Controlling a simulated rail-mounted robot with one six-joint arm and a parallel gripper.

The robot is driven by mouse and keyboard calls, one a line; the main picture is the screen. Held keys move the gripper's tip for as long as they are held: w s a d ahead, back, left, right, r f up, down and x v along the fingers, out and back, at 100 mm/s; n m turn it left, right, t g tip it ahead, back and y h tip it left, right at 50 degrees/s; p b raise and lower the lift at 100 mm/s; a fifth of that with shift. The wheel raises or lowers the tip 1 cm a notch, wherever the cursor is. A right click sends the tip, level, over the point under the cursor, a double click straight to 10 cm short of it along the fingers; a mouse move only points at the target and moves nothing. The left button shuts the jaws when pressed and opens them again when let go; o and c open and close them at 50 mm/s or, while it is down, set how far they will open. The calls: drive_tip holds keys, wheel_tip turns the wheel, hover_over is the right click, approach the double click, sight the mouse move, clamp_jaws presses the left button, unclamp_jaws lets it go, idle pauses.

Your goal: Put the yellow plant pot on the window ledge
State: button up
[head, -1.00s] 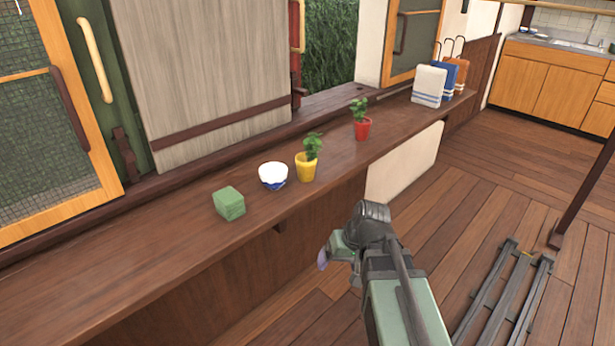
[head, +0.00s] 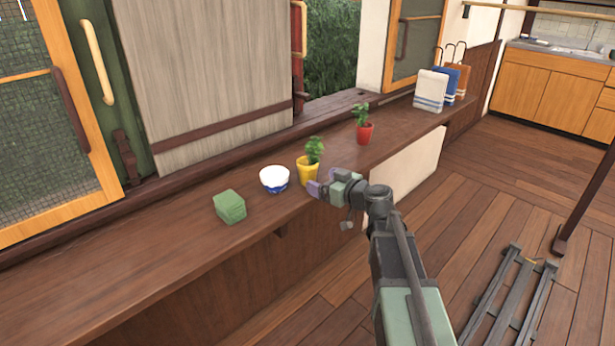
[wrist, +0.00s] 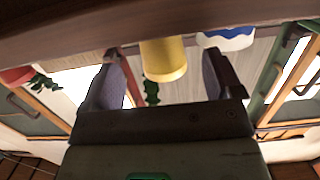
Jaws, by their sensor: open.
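The yellow plant pot (head: 307,171) with a green plant stands upright on the long dark wood counter below the windows, near its front edge. A wooden ledge (head: 345,104) runs behind the counter at the open window. My gripper (head: 317,192) is open at the front right of the pot, its purple fingertips close to it. In the wrist view, which looks upside down, the yellow pot (wrist: 164,58) shows between and beyond the two spread fingers (wrist: 161,75). I cannot tell whether a finger touches it.
A red plant pot (head: 364,133) stands to the right. The counter's left part is clear.

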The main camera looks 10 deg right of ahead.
sight(314, 176)
drive_tip(key=x, duration=0.5)
drive_tip(key=shift+w+r, duration=0.1)
drive_tip(key=shift+w, duration=0.05)
drive_tip(key=c, duration=1.1)
drive_tip(key=shift+r, duration=0.15)
